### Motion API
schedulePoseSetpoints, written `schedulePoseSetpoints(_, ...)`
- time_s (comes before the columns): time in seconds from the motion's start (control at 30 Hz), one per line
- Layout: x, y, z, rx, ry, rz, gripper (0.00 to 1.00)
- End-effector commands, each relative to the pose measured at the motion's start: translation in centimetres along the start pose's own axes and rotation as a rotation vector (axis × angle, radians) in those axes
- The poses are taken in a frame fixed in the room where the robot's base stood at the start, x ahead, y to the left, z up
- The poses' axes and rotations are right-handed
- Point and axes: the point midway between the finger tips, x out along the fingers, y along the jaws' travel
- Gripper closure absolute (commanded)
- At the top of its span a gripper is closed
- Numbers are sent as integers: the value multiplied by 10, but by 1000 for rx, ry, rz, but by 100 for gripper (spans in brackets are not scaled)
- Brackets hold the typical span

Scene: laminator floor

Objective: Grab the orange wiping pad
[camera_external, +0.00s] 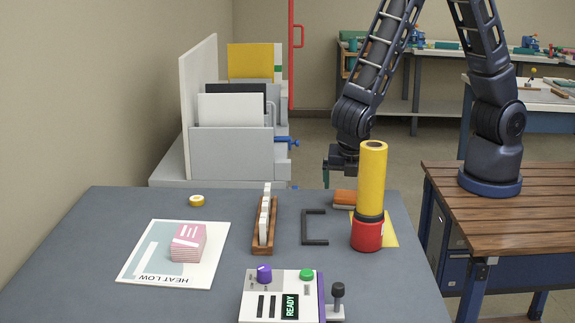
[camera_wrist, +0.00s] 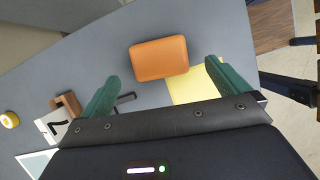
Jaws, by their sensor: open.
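The orange wiping pad (camera_external: 344,199) lies on the grey table near its far right edge, partly hidden behind the yellow and red cylinder in the external view. In the wrist view the pad (camera_wrist: 159,58) is a rounded orange block lying ahead of and between my two green fingers. My gripper (camera_wrist: 160,80) is open and empty, with the pad apart from both fingers.
A tall yellow and red cylinder (camera_external: 371,190) stands just in front of the pad. A yellow sheet (camera_wrist: 200,84) lies beside the pad. A black bracket (camera_external: 305,227), a wooden card rack (camera_external: 257,250) and a yellow tape roll (camera_external: 197,200) are to the left.

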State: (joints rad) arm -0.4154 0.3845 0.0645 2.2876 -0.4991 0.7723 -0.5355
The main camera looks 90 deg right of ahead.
Motion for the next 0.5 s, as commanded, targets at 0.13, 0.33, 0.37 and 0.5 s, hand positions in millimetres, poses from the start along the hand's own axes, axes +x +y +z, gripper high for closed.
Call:
schedulePoseSetpoints(0.13, 19, 0, 0, 0, -2, -3, 0)
schedulePoseSetpoints(0.33, 43, 0, 0, 0, -1, -2, 0)
schedulePoseSetpoints(0.37, 45, 0, 0, 1, -1, -2, 0)
schedulePoseSetpoints(0.5, 49, 1, 0, 1, -1, -1, 0)
